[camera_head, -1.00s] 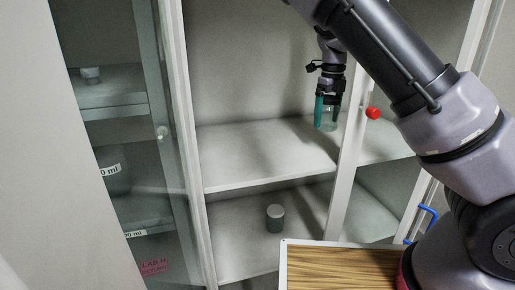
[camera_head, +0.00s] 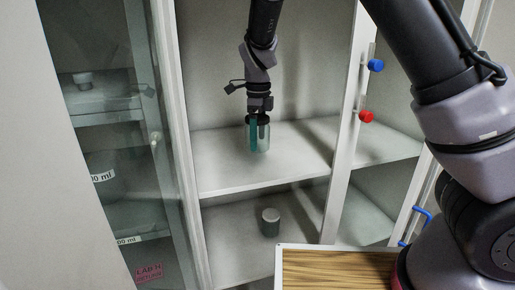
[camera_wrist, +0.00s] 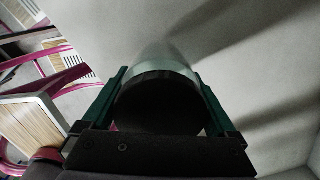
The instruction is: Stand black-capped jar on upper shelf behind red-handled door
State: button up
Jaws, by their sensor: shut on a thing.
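My gripper (camera_head: 258,134) is shut on the clear jar (camera_head: 262,146), inside the open cabinet bay. In the wrist view the jar's black cap (camera_wrist: 158,106) sits between the green fingers, with its glass body (camera_wrist: 165,66) beyond. The jar looks upright over the middle of the upper shelf (camera_head: 225,175). I cannot tell whether its base touches the shelf. The red handle (camera_head: 366,116) is on the white-framed glass door to the right of the gripper, below a blue knob (camera_head: 376,65).
A grey cylindrical container (camera_head: 270,222) stands on the lower shelf (camera_head: 235,255). A glass door (camera_head: 150,200) is at the left, with labelled vessels showing through it. A wooden-topped surface (camera_head: 340,270) is in front. The upper shelf around the jar looks clear.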

jog(key=shift+f, duration=1.9)
jog(key=shift+f, duration=0.15)
jog(key=o, duration=1.1)
notch_tip(320, 180, up, 12)
jog(key=shift+r, duration=0.2)
